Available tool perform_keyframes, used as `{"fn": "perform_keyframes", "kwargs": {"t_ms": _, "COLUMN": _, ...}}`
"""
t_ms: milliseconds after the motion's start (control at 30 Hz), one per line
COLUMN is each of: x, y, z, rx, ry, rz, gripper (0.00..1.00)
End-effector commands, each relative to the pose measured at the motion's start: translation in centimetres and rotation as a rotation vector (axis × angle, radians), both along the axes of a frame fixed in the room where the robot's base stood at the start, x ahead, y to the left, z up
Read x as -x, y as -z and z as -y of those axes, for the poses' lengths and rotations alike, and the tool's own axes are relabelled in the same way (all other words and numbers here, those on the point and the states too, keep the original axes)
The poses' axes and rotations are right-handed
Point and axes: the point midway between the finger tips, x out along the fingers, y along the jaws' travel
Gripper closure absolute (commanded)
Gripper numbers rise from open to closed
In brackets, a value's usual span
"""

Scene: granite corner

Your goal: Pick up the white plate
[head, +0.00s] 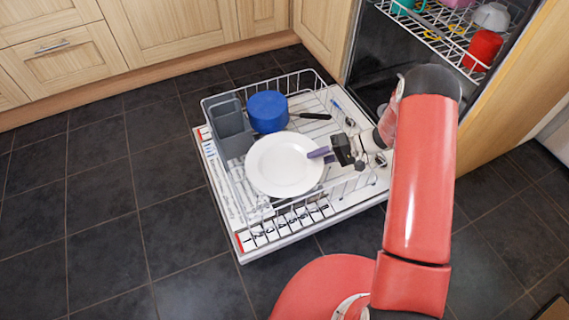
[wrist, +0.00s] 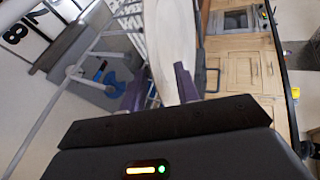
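The white plate (head: 284,164) is in the lower dishwasher rack, with its round face showing in the head view. My gripper (head: 321,154) is at the plate's right rim. In the wrist view the plate (wrist: 172,42) shows nearly edge-on between the two purple fingers of my gripper (wrist: 161,90). The fingers are apart, with a gap visible between the left finger and the plate. The right finger overlaps the plate in this view; I cannot tell whether it touches.
The pulled-out rack (head: 262,212) sits on the open dishwasher door (head: 222,187). It also holds a blue pot (head: 268,111) with a black handle and a grey cutlery basket (head: 230,128). The upper rack (head: 438,42) holds cups, including a red one (head: 483,50). Floor at left is clear.

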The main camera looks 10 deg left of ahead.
Motion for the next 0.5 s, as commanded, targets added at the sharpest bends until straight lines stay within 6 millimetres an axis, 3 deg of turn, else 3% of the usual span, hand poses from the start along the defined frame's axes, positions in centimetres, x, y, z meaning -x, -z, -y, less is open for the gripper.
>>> {"fn": "perform_keyframes", "kwargs": {"t_ms": 67, "x": -0.01, "y": -0.02, "z": 0.01, "rx": 0.0, "ry": 0.0, "rz": 0.0, "gripper": 0.71}}
{"fn": "perform_keyframes", "kwargs": {"t_ms": 300, "x": -0.02, "y": -0.03, "z": 0.01, "rx": 0.0, "ry": 0.0, "rz": 0.0, "gripper": 1.0}}
{"fn": "perform_keyframes", "kwargs": {"t_ms": 500, "x": -0.02, "y": -0.02, "z": 0.02, "rx": 0.0, "ry": 0.0, "rz": 0.0, "gripper": 1.0}}
